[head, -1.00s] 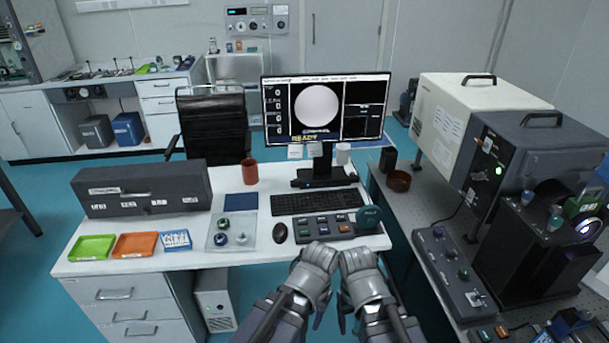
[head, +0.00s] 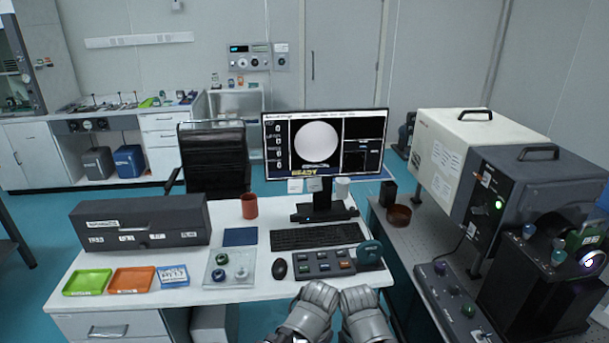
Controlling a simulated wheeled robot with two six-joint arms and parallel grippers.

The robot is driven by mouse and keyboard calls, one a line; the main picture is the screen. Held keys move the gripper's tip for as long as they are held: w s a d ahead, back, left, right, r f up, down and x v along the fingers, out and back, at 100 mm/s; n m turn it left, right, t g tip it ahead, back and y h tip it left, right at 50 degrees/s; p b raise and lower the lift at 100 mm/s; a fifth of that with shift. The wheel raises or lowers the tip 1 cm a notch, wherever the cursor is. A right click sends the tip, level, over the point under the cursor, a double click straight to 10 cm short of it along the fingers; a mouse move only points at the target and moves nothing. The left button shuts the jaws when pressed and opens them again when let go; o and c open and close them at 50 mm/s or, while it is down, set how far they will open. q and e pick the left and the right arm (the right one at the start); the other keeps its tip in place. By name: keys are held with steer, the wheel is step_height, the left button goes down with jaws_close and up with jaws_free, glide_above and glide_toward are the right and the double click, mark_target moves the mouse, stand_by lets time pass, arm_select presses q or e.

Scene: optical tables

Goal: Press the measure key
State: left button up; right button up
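A dark key panel (head: 324,263) with several small grey, blue and orange-red keys lies at the front right of the white desk, before the keyboard. Its key labels are too small to read, so I cannot tell which is the measure key. A teal round-topped device (head: 369,253) sits at the panel's right end. The monitor (head: 325,150) shows a bright disc and yellow text that looks like "READY". My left gripper (head: 320,291) and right gripper (head: 357,296) are side by side just in front of the panel, apart from its keys. Their fingertips are not clear.
A keyboard (head: 318,236) and a mouse (head: 279,268) lie beside the panel. A clear tray (head: 230,268) with small rings, a red cup (head: 249,206), and green (head: 88,282) and orange (head: 132,280) trays stand left. A perforated table (head: 412,248) with instruments is at right.

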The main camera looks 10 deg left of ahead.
arm_select(q)
jaws_close()
stand_by(1.4)
